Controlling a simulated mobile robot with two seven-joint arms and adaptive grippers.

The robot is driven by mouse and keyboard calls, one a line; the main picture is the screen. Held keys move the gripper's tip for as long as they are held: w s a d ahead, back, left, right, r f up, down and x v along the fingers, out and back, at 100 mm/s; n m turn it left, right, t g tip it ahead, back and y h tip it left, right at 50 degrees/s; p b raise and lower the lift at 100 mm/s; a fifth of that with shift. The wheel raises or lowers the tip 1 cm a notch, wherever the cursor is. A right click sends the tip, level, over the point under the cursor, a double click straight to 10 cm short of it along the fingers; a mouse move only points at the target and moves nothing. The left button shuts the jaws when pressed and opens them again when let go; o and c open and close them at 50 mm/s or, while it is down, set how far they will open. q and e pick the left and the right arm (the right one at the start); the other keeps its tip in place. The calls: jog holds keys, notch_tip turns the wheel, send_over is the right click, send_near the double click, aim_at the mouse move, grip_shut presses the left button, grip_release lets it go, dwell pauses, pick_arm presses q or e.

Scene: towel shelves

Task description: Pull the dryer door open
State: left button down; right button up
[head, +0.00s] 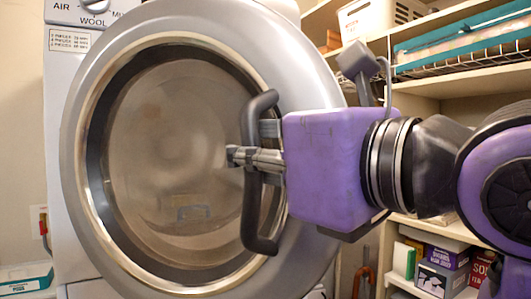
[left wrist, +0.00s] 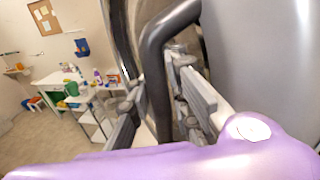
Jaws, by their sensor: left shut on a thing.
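The dryer door (head: 85,130) is a large round silver door with a glass window, filling the middle of the head view. Its dark curved handle (head: 258,242) is on the door's right side. My left gripper (head: 247,158), with its purple wrist, reaches it from the right and is shut on the handle's upright bar. In the left wrist view the handle (left wrist: 155,70) passes between the fingers of the gripper (left wrist: 160,100). I cannot tell exactly how far the door stands from the dryer body (head: 55,100). My right gripper is not in view.
Wooden shelves stand at right, with a white basket (head: 372,18), a teal-edged wire rack (head: 455,52) and boxes (head: 440,275) below. A teal-and-white box (head: 25,280) is at lower left. The left wrist view shows open floor (left wrist: 45,130) and a white table (left wrist: 60,88).

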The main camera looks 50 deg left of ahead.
pick_arm(q)
jog(key=c, duration=2)
grip_release()
jog(key=shift+d+r, duration=0.15)
jog(key=shift+r, duration=0.25)
jog(key=shift+o, duration=0.4)
jog(key=shift+d, duration=0.25)
jog(key=shift+f, duration=0.15)
jog(key=d, duration=1.2)
jog(key=shift+w, duration=0.45)
jog(key=shift+c, duration=0.3)
